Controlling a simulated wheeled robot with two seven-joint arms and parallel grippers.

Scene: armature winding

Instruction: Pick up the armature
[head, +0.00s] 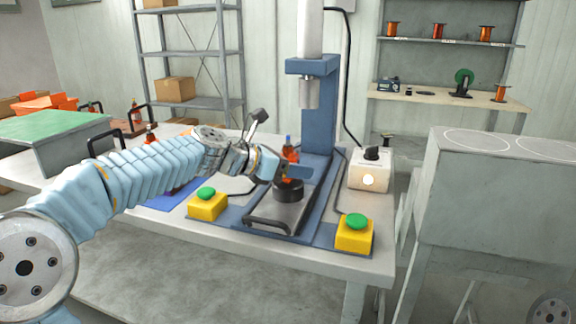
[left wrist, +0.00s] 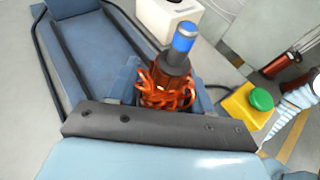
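The armature (head: 290,150) stands upright at the press, with a blue-tipped dark shaft and copper-orange windings. It also shows close up in the left wrist view (left wrist: 170,82). A black round holder (head: 289,190) is just below the armature. Whether the armature's lower end sits in it is hidden by the gripper. My right gripper is not in view.
The blue press column (head: 320,120) rises close behind. Yellow boxes with green buttons (head: 207,205) (head: 354,234) flank the fixture. A white control box (head: 371,169) stands to the right. More wound parts (head: 151,134) stand at the table's left. A grey cabinet (head: 490,190) is at right.

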